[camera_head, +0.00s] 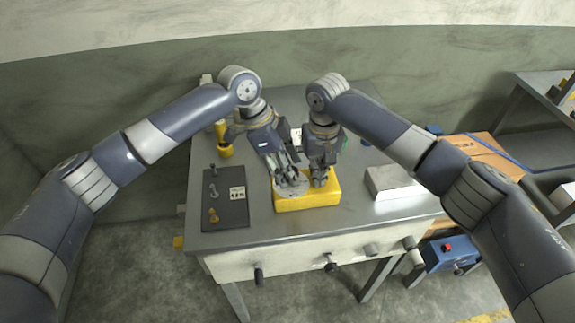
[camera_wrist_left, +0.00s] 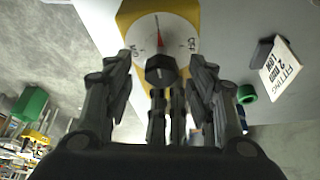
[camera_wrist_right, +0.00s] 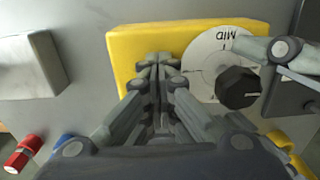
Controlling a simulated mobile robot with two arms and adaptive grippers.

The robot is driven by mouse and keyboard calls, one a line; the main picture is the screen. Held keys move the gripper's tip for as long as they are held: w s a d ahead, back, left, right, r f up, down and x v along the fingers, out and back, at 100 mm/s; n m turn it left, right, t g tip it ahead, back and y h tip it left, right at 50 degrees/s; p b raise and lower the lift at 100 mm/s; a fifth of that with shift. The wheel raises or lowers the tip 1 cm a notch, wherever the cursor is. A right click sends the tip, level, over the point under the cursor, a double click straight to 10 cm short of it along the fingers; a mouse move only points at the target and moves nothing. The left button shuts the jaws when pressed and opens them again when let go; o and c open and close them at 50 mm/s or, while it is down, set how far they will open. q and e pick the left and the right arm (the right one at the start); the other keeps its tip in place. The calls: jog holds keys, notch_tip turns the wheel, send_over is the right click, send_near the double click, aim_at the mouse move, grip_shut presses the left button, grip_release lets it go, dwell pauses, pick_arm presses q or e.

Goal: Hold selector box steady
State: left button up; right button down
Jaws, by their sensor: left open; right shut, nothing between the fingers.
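The yellow selector box (camera_head: 308,201) stands on the metal table below both grippers. Its top carries a round white dial (camera_wrist_right: 205,58) with "MID" lettering and a dark faceted knob (camera_wrist_right: 237,87). In the left wrist view the dial (camera_wrist_left: 140,38) shows a red pointer, and the knob (camera_wrist_left: 161,70) sits between my open left fingers. My left gripper (camera_head: 287,178) is open over the dial; contact with the knob cannot be told. My right gripper (camera_head: 319,180) is shut and empty at the box's right part, its closed fingertips (camera_wrist_right: 158,58) over the yellow top; whether they touch is unclear.
A dark mat (camera_head: 226,220) with several small fittings and a printed card lies to the left. A pale block (camera_head: 388,183) lies to the right. Yellow cylinders (camera_head: 224,140) stand at the table's back left. Handles (camera_head: 331,266) stick out from the table's front.

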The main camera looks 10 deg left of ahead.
pick_arm(q)
jog(key=c, duration=1.1)
jog(key=shift+o, duration=0.2)
jog(key=shift+s+f+n, duration=0.1)
jog(key=shift+n, duration=0.2)
jog(key=shift+s+n+t, duration=0.1)
jog(key=shift+n+t, duration=0.2)
jog(key=shift+n, duration=0.3)
jog(key=n, duration=0.2)
jog(key=n+t, duration=0.1)
jog(key=n, duration=0.1)
jog(key=shift+s+d+t+y, duration=0.15)
jog(key=shift+t+y, duration=0.15)
jog(key=shift+y, duration=0.1)
jog(key=n+y, duration=0.1)
jog(key=n, duration=0.2)
jog(key=n+t, duration=0.1)
jog(key=n, duration=0.2)
jog(key=shift+s+d+n+t+y, duration=0.15)
jog(key=shift+n+t+y, duration=0.15)
jog(key=shift+y, duration=0.1)
